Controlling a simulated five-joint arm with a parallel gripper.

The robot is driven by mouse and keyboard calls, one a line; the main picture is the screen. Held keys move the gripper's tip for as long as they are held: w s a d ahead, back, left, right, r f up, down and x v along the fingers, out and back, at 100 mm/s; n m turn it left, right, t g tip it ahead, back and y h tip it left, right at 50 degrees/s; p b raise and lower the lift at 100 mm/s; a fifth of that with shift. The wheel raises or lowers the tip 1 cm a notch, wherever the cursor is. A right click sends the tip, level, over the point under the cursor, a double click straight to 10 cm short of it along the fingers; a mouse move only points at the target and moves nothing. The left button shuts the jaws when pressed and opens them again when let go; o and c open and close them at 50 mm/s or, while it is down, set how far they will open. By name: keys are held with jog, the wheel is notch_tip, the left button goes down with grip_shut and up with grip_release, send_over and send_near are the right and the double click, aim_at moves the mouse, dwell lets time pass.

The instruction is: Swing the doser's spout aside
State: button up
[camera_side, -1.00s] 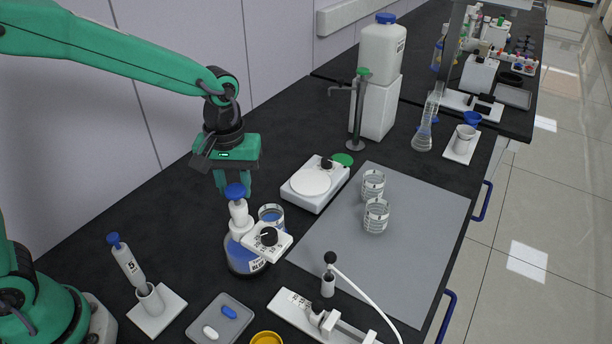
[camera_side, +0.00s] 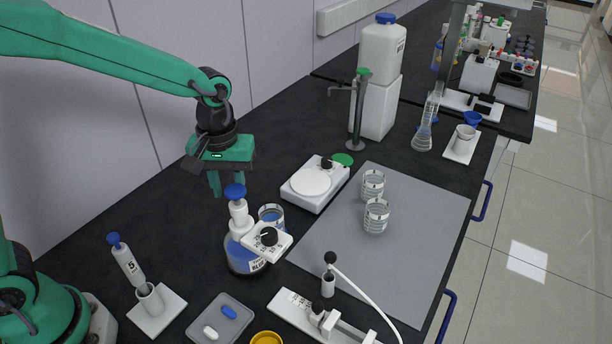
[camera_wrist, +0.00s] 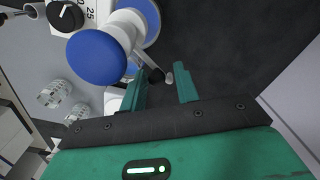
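The doser (camera_side: 238,217) has a blue knob, a white body and a dial block, and stands upright on a bottle of blue liquid (camera_side: 243,260). In the wrist view its round blue knob (camera_wrist: 97,57) is large at upper left. In the side view the spout is not clearly visible. My gripper (camera_side: 228,190) is open, behind and above the doser; its two green fingers (camera_wrist: 160,82) stand apart in the wrist view.
A beaker (camera_side: 271,216) stands close behind the doser. A white stirrer plate (camera_side: 328,172) is to the right, and two glass beakers (camera_side: 375,214) stand on the grey mat (camera_side: 425,205). A pipette in its stand (camera_side: 160,314) and a small tray (camera_side: 240,322) are in front. Bare bench lies left of the doser.

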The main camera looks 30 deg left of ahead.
jog(key=shift+w+d+r, duration=0.1)
jog(key=shift+w+d, duration=0.05)
jog(key=shift+d, duration=0.1)
dwell(0.6)
jog(key=shift+r, duration=3.7)
